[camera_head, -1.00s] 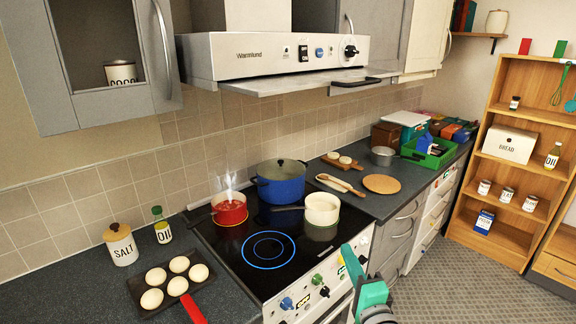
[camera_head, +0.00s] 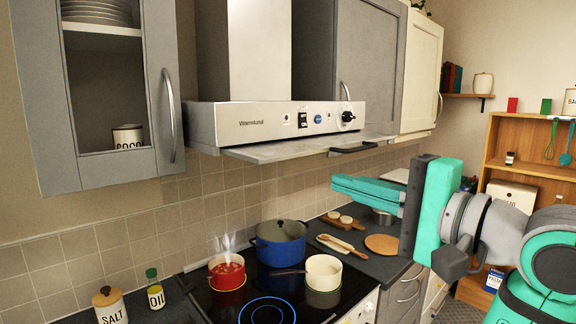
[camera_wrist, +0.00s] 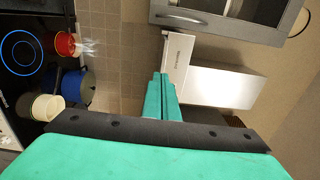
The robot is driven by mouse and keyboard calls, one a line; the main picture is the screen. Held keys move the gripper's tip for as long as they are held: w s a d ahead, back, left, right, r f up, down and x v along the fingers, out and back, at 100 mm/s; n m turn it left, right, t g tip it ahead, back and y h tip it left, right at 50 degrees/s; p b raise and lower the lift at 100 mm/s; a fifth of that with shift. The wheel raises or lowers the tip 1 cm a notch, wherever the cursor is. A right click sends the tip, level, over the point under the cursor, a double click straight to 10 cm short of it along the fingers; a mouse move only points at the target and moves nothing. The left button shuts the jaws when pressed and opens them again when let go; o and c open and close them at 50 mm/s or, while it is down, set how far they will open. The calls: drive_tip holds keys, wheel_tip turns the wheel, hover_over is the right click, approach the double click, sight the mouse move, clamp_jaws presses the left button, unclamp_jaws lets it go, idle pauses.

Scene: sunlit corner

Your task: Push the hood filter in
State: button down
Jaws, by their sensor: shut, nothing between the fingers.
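The hood filter (camera_head: 285,151) is a flat grey slab sticking out from under the front of the range hood (camera_head: 270,122). A dark handle (camera_head: 353,148) is on its front edge, toward the right. My gripper (camera_head: 334,186) is shut and empty, its green fingers together and pointing left. In the head view it appears below and slightly right of the handle, apart from it. In the wrist view my shut fingers (camera_wrist: 160,85) point toward the hood (camera_wrist: 178,62); I cannot make out the filter clearly there.
Below are the cooktop with a red pot (camera_head: 227,273), a blue pot (camera_head: 280,243) and a cream pan (camera_head: 323,271). Air in front of the hood is clear.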

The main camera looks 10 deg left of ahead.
approach(276, 161)
drive_tip(key=x, duration=0.6)
drive_tip(key=shift+w+a, duration=0.15)
drive_tip(key=shift+a, duration=0.05)
idle(0.4)
